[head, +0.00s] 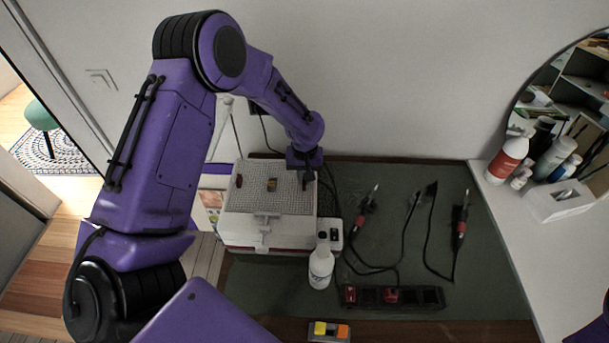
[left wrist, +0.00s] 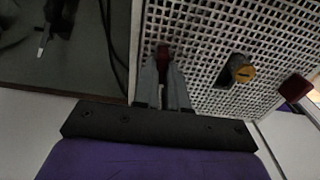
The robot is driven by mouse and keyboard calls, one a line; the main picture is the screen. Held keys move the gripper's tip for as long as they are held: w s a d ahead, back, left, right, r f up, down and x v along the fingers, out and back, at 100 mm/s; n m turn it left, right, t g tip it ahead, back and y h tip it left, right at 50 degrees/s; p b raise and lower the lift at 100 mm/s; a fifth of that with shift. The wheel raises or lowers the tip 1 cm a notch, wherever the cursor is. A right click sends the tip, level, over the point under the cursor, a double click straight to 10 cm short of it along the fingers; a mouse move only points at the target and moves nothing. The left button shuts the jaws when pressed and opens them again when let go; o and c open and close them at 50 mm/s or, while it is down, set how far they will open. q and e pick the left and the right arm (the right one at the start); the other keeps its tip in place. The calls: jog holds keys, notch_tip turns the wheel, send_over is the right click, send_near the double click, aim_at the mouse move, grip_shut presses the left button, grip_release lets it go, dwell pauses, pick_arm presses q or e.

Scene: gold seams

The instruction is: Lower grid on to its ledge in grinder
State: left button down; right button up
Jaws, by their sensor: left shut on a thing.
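The pale perforated grid (head: 245,199) lies over the top of the white grinder (head: 240,238). It fills much of the left wrist view (left wrist: 205,25). I cannot tell whether it touches its ledge, which is hidden. A dark grinding head with a brass-coloured top (left wrist: 244,73) sticks up through an opening in the grid. Two red tabs stand at the grid's left and right sides in the head view. My left gripper (head: 307,180) is at the right side, its fingers (left wrist: 164,82) shut on the right red tab (left wrist: 163,53). My right gripper is out of view.
A white bottle (head: 320,265) stands close by the grinder's front right. Soldering-type pens with cables (head: 368,200) lie on the green mat (head: 400,255) to the right. A power strip (head: 415,297) and a small block with yellow and orange pieces (head: 329,330) lie in front.

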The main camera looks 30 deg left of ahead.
pick_arm(q)
jog(key=c, duration=1.1)
grip_release()
jog(key=shift+r+p, duration=1.1)
jog(key=shift+r, duration=2.4)
